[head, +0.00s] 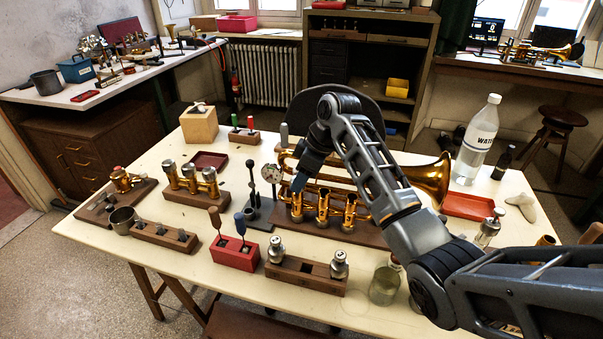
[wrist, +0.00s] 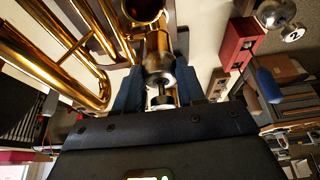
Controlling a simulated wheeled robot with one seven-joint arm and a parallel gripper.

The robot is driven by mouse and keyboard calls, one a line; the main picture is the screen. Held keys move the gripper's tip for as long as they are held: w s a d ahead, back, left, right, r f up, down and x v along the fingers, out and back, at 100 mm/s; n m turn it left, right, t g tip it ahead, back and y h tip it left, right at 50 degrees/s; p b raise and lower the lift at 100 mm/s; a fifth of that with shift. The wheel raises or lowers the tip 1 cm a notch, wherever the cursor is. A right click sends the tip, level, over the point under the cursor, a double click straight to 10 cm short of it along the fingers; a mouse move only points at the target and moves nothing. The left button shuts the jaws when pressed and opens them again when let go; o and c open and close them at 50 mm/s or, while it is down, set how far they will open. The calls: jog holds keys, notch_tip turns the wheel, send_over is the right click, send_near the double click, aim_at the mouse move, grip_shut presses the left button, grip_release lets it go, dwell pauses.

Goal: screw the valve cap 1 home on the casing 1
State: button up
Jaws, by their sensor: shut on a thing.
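The brass horn (head: 425,180) lies on a wooden cradle (head: 375,240) in the middle of the table, with three upright valve casings. The leftmost one, which I take as casing 1 (head: 297,208), stands directly under my gripper (head: 297,188). In the wrist view, my gripper (wrist: 160,90) has its two dark blue fingers shut on a silver valve cap (wrist: 160,77) with a dark stem. The cap is in line with the brass casing (wrist: 158,48) and appears to meet its end. I cannot tell how far it is threaded. In the head view the fingers hide the cap.
A wooden rack (head: 305,275) with two silver-topped valves stands in front. A red block (head: 235,253) with screwdrivers is left of it. A dial gauge (head: 271,173) stands close left of my gripper. A glass jar (head: 385,282) and a water bottle (head: 478,140) are to the right.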

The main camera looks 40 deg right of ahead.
jog(key=shift+m, duration=0.4)
jog(key=shift+r+p, duration=0.1)
jog(key=shift+p, duration=0.4)
jog(key=shift+a+m+t+h+p, duration=0.15)
jog(key=shift+m+h+p, duration=0.2)
jog(key=shift+m+p, duration=0.4)
jog(key=shift+a+m+t+h+p, duration=0.15)
jog(key=shift+m+h+p, duration=0.2)
jog(key=shift+m+p, duration=0.4)
jog(key=shift+s+m+h, duration=0.1)
jog(key=shift+m+h, duration=0.2)
jog(key=shift+m, duration=0.6)
jog(key=shift+m, duration=0.3)
jog(key=shift+a+m+h, duration=0.15)
jog(key=shift+m+h, duration=0.35)
jog(key=shift+m, duration=0.6)
jog(key=shift+m+h, duration=0.5)
jog(key=shift+m, duration=0.8)
